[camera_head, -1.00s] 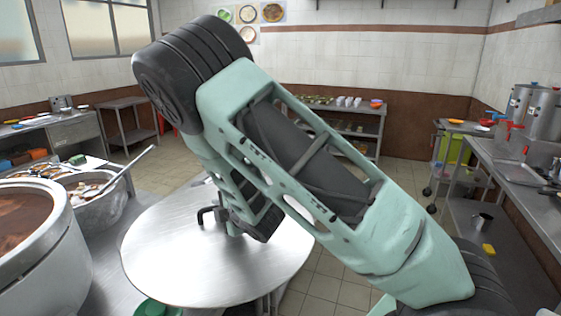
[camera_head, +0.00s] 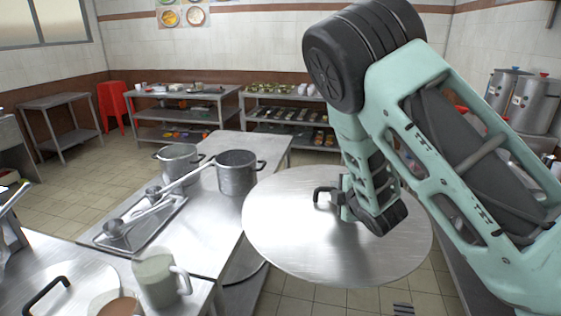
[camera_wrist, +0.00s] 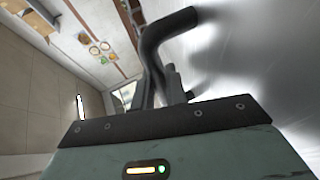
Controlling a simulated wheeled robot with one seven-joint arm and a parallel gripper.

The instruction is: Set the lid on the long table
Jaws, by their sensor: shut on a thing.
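The lid (camera_head: 290,240) is a large round sheet of brushed metal with a dark bar handle (camera_head: 322,193). My gripper (camera_head: 345,205) is shut on the handle, and the lid hangs roughly level beneath it. In the wrist view the dark handle (camera_wrist: 160,45) runs into the jaws, with the shiny lid (camera_wrist: 255,60) at the right. The long table (camera_head: 190,232) is steel and stands left of the lid. In the head view the lid's left edge overlaps the table's right edge; I cannot tell the height between them. My arm hides part of the lid's right side.
On the long table stand two steel pots (camera_head: 240,173) (camera_head: 178,160) and a tray (camera_head: 150,222) with ladles. A pale jug (camera_head: 160,278) and another handled lid (camera_head: 55,290) are at the near left. Bare table top lies between tray and lid. Shelves (camera_head: 290,115) stand behind.

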